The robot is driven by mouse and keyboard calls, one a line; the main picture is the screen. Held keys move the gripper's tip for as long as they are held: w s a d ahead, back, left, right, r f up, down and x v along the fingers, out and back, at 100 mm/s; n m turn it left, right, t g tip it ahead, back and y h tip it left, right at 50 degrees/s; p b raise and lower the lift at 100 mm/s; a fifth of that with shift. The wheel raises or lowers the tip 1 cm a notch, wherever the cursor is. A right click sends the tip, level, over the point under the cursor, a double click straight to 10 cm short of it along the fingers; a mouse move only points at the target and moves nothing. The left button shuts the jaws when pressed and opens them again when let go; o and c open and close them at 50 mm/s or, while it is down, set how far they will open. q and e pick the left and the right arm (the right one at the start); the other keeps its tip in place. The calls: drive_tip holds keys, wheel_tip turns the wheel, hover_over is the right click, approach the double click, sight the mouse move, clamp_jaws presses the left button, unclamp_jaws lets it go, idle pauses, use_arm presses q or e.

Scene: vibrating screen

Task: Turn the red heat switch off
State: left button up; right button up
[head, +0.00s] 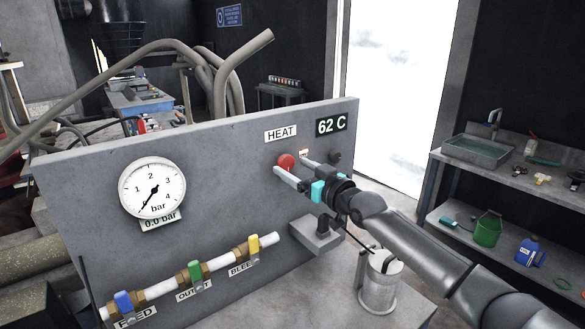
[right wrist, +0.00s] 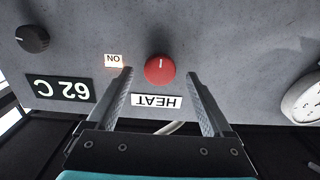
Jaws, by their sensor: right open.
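The red heat switch (head: 287,161) is a round knob on the grey panel (head: 230,190), below the HEAT label (head: 281,133). In the right wrist view the red knob (right wrist: 159,69) shows a short white mark on its face, and an ON label (right wrist: 114,61) beside it is lit. My right gripper (head: 291,163) is open in front of the panel. In the right wrist view its fingers (right wrist: 160,76) stand on either side of the HEAT label, with the knob just beyond and between the tips. I cannot tell whether they touch it. My left gripper is not in view.
A 62 C display (head: 331,124) is at the panel's top right, and a black knob (head: 335,157) is below it. A pressure gauge (head: 152,188) and a pipe with blue, green and yellow valves (head: 195,274) are at left. A metal cup (head: 380,284) stands below my right arm.

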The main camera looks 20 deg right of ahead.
drive_tip(key=shift+w+a, duration=0.25)
drive_tip(key=shift+w, duration=0.45)
drive_tip(key=shift+c, duration=0.2)
clamp_jaws()
